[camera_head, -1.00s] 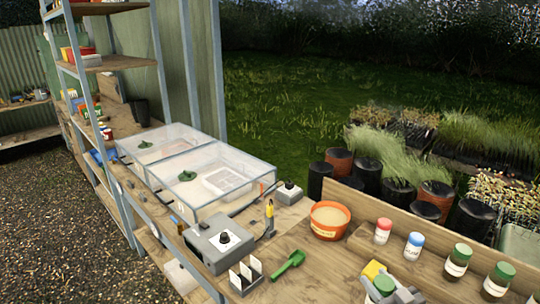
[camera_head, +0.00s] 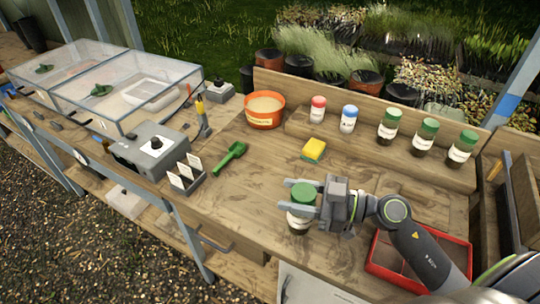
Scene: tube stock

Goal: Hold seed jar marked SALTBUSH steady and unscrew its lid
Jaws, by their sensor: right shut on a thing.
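A seed jar (camera_head: 300,222) with a green lid, a white label and a dark lower part stands upright near the front of the wooden bench. Its lid is on, and its label is too small to read, so I cannot confirm SALTBUSH. My right gripper (camera_head: 304,199) comes from the right and is shut on this jar, its fingers at the upper part and hiding some of it. I cannot tell whether the jar touches the bench. My left gripper is not in view.
More jars stand on the raised back shelf: red-lidded (camera_head: 318,107), blue-lidded (camera_head: 349,119) and several green-lidded (camera_head: 390,125). A red tray (camera_head: 384,262) lies under my right arm.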

